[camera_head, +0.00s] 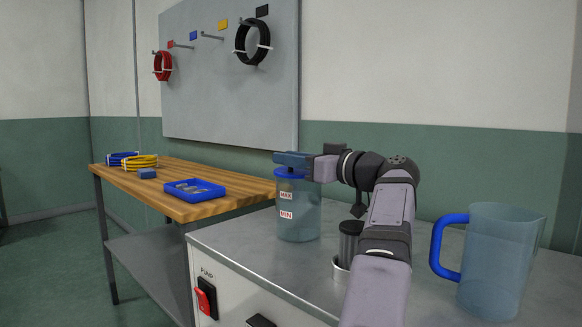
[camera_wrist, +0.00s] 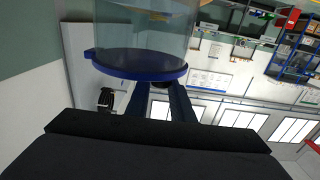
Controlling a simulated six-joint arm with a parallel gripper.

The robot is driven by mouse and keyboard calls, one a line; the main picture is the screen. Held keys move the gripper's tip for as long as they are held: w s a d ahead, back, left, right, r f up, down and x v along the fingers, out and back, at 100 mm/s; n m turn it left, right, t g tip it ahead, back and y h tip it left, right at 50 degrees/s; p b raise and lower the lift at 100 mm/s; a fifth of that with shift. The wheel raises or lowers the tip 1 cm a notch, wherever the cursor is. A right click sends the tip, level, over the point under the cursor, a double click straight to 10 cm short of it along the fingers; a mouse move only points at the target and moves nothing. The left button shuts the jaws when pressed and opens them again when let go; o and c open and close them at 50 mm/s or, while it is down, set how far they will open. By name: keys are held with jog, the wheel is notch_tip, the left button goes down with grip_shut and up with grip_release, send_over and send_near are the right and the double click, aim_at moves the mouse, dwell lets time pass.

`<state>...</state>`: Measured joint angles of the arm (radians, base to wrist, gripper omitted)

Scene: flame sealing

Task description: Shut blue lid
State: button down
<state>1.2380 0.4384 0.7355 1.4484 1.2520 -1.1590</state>
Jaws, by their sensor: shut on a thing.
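The blue lid (camera_head: 287,173) lies level across the top of a clear container (camera_head: 298,215) with MAX and MIN labels. In the wrist view the lid (camera_wrist: 138,65) shows as a dark blue disc with a small tab at its left edge. The clear wall of the container (camera_wrist: 145,25) shows beyond it. My gripper (camera_head: 290,159) is right at the top of the lid, its blue fingers shut on it. The grip point is largely hidden by the fingers. I cannot tell whether the lid is fully pressed down.
A black cylinder in a metal cup (camera_head: 348,245) stands beside my arm. A clear jug with a blue handle (camera_head: 497,260) stands right. A wooden bench (camera_head: 225,204) at left holds a blue tray (camera_head: 194,183) and cable coils (camera_head: 140,162). The counter front has a red switch (camera_head: 203,301).

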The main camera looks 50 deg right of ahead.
jog(key=shift+d+f, duration=0.15)
jog(key=shift+f, duration=0.65)
jog(key=c, duration=1.6)
grip_release()
jog(key=shift+o, duration=0.2)
jog(key=shift+r, duration=0.65)
notch_tip(320, 180, up, 9)
jog(key=p, duration=0.8)
